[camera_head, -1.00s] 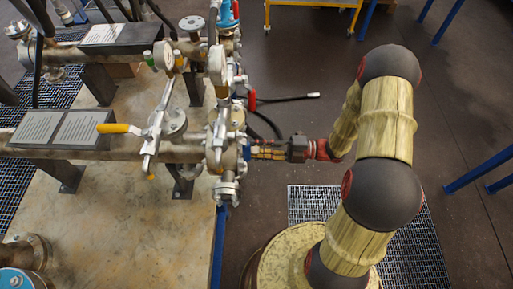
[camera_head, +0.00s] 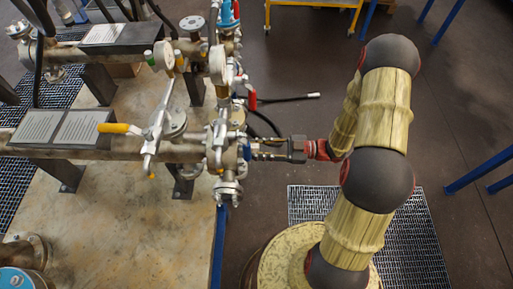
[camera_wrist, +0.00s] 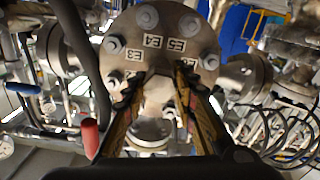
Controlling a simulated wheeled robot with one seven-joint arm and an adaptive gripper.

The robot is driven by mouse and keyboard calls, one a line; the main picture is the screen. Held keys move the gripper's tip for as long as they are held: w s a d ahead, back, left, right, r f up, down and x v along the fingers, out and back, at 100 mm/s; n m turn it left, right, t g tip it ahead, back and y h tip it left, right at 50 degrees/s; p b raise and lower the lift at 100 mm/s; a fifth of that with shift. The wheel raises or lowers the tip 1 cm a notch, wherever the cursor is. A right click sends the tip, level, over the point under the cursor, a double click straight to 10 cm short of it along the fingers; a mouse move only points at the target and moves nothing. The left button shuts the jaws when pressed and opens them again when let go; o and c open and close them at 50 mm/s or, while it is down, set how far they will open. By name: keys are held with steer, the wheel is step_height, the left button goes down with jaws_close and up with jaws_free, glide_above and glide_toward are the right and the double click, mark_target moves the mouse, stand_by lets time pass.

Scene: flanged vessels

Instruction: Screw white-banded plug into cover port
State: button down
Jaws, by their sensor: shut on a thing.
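The cover is a round grey bolted flange (camera_wrist: 165,40) with tags such as E3, E4 and E5, seen face-on in the wrist view. My gripper (camera_wrist: 156,98) reaches to its middle, with one finger on each side of a pale metal piece (camera_wrist: 157,90), which appears to be the plug. The fingers are shut on it. I cannot make out a white band, nor how deep the piece sits in the port. In the head view my gripper (camera_head: 259,148) points left at the end of the pipe assembly (camera_head: 220,145), and the plug is too small to tell.
In the wrist view a red handle (camera_wrist: 90,137) is close at lower left.

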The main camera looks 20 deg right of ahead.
steer(key=shift+m, duration=0.3)
steer(key=c, duration=1.4)
jaws_free()
steer(key=shift+o, duration=0.3)
